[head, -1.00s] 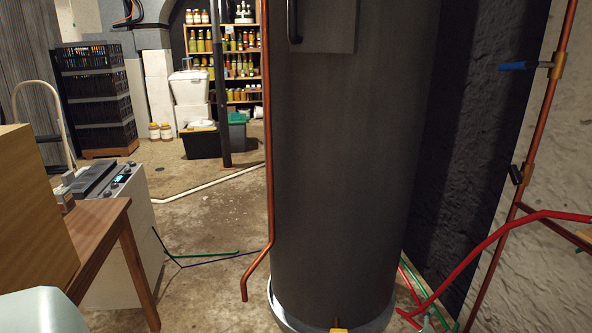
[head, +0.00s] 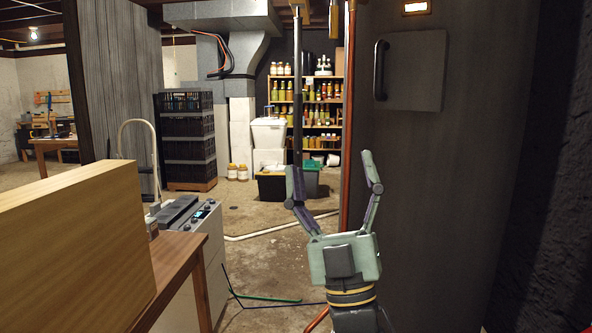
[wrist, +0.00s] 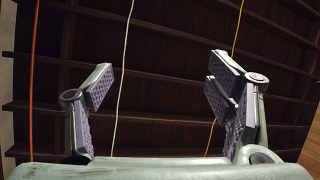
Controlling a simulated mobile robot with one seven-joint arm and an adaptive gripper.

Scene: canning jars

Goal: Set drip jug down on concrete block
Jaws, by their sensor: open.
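My gripper (head: 333,185) is raised in the middle of the head view, fingers pointing up and spread wide apart. It is open and nothing is between the fingers. The wrist view also shows the open, empty gripper (wrist: 160,105) against the ceiling. I cannot make out a drip jug or a concrete block for certain in either view.
A large dark cylindrical tank (head: 440,190) stands close on the right. A wooden table (head: 180,275) with a wooden box (head: 80,250) is at left front. Black crates (head: 187,140) and jar shelves (head: 318,120) stand at the back. The floor between is partly clear, with hoses across it.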

